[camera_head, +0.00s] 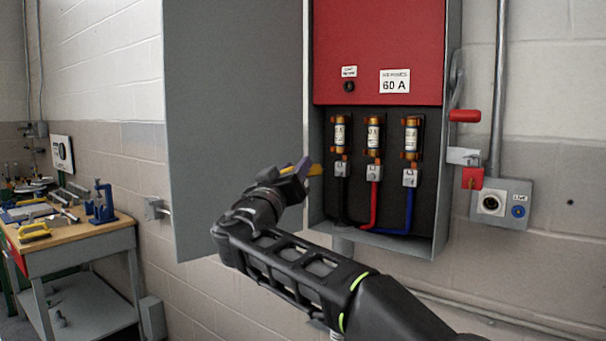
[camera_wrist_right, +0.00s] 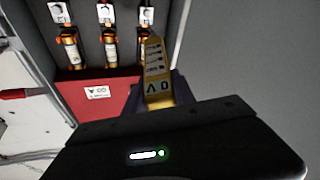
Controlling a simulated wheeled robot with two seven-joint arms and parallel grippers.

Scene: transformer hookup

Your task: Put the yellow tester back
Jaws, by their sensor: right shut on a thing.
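The yellow tester (camera_wrist_right: 155,72) is held in my right gripper (camera_head: 302,170), which is shut on it. In the right wrist view the tester's labelled face and dark markings show, and its lower end is between the purple-grey fingers. In the head view only a small yellow part of the tester (camera_head: 314,169) shows beside the fingers. The gripper is in front of the open switch box's left edge, left of the three fuses (camera_head: 373,133). My left gripper is not in view.
The grey box (camera_head: 447,200) stands open, its door (camera_head: 235,110) swung to the left. A red handle (camera_head: 464,116) and a red padlock (camera_head: 472,178) are at its right. A workbench (camera_head: 85,240) with a blue vise (camera_head: 101,203) and several tools stands at the far left.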

